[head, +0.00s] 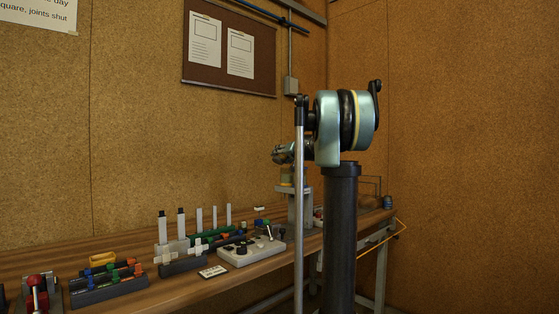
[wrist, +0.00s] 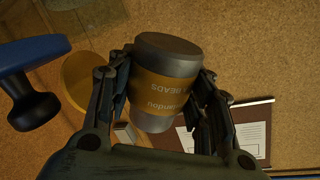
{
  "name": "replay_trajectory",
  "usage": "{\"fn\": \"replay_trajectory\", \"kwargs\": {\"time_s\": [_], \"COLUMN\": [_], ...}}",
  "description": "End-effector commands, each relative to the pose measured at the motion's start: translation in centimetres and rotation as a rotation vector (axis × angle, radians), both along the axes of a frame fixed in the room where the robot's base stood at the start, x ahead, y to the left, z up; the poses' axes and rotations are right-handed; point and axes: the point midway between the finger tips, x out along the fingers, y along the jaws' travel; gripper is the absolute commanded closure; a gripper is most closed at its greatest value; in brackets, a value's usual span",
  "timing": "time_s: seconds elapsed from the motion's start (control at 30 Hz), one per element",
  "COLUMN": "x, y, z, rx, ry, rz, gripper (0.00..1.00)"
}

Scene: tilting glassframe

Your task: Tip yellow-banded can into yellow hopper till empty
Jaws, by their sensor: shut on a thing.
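In the wrist view my gripper (wrist: 165,95) is shut around a grey can (wrist: 168,45) with a yellow-orange band (wrist: 160,93). The band's lettering, including "BEADS", appears upside down in this picture. The can's true tilt and its contents cannot be told. A yellow round thing (wrist: 84,82), likely the yellow hopper, shows left of the fingers and apart from the can. In the head view my gripper (head: 284,153) is small and partly hidden by my arm. A yellow part (head: 287,189), possibly the hopper, shows below it at the grey stand (head: 304,212).
A wooden bench (head: 190,291) runs along the cork wall. It bears a grey control box (head: 252,248), white posts, racks with coloured pieces and a red-handled clamp (head: 37,292). A notice board (head: 229,46) hangs above.

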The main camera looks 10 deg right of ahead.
Motion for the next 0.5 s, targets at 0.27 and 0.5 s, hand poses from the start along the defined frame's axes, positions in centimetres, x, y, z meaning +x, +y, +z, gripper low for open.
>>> {"fn": "replay_trajectory", "kwargs": {"time_s": [0.27,0.5], "x": [0.5,0.8], "y": [-0.6,-1.2], "z": [1.5,2.9], "rx": [-0.175,-0.320], "ry": [-0.127,-0.233], "rz": [0.000,0.000], "gripper": [0.87,0.87]}}
